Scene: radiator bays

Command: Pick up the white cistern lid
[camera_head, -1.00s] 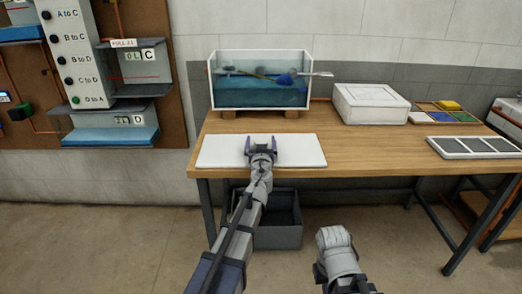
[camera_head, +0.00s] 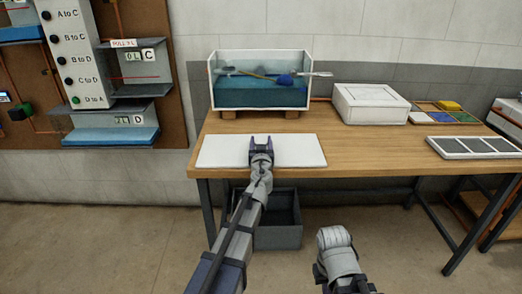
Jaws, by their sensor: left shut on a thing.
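The white cistern lid (camera_head: 308,151) is a flat white slab lying on the wooden table near its front left edge. My left gripper (camera_head: 261,143) is over the middle of the lid, with its fingers closed on it. The exact contact is partly hidden by the gripper itself. The lid looks flat, and I cannot see a gap beneath it. My right arm (camera_head: 338,262) shows low in front of the table, away from the lid; its fingers cannot be made out.
An open water tank (camera_head: 260,97) with a blue float stands behind the lid on wooden blocks. A white box (camera_head: 371,104), a tray of coloured pads (camera_head: 443,112) and a dark panelled tray (camera_head: 474,147) are to the right. A grey bin (camera_head: 283,235) stands under the table (camera_head: 375,158).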

